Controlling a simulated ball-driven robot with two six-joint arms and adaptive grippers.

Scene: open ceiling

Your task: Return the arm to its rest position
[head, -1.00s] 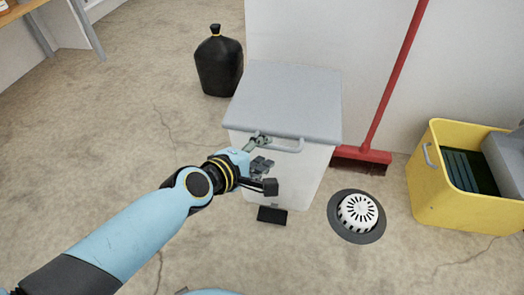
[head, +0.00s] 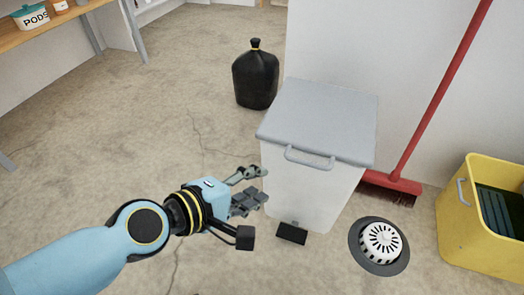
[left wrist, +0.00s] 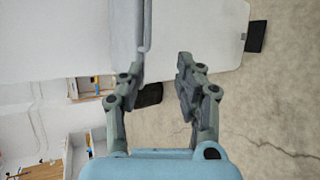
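My left gripper (head: 254,205) is open and empty in the head view, just left of a white bin's front. The bin (head: 300,190) has a grey lid (head: 320,120) that lies shut, with a handle (head: 309,157) on its front edge and a black pedal (head: 292,233) at its foot. In the left wrist view my two fingers (left wrist: 158,85) stand apart with nothing between them, and the bin's pale side (left wrist: 200,30) fills the top. My right gripper is not in view.
A black tied bag (head: 256,78) stands behind the bin. A red broom (head: 395,185) leans on the wall to the right. A round floor drain (head: 381,242) and a yellow bucket (head: 475,225) are at the right. A wooden shelf (head: 60,30) is at top left. The floor at left is clear.

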